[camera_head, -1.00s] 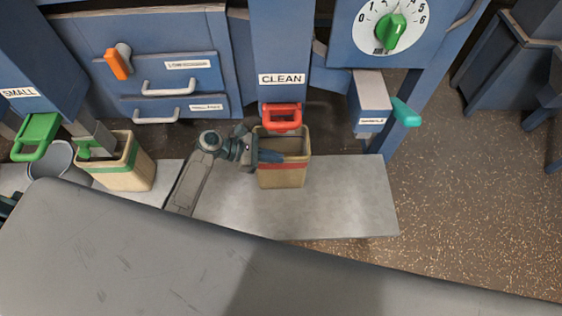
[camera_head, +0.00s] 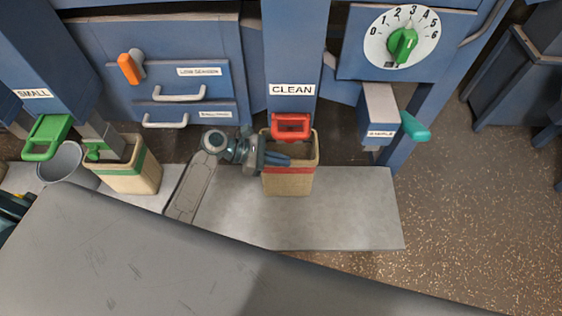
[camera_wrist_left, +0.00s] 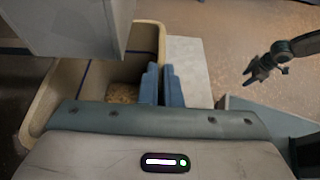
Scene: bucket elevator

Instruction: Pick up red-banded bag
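The red-banded bag (camera_head: 289,183) is a tan, open-topped container with a red band. It stands upright on the grey shelf under the CLEAN spout. My left gripper (camera_head: 277,159) is at the bag's upper rim. In the left wrist view the bag (camera_wrist_left: 38,105) lies at left, and the blue fingers of my left gripper (camera_wrist_left: 162,85) are close together, one on each side of its wall. They look shut on that wall; the contact itself is hard to see. My right gripper (camera_wrist_left: 262,68) shows small and dark in the left wrist view, away from the bag.
A green-banded bag (camera_head: 133,178) and a grey bucket (camera_head: 66,160) stand at left. The CLEAN spout (camera_head: 290,60) with its red handle (camera_head: 291,125) hangs just above the red-banded bag. The sample box (camera_head: 377,112) is at right. The grey shelf (camera_head: 355,205) is clear right of the bag.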

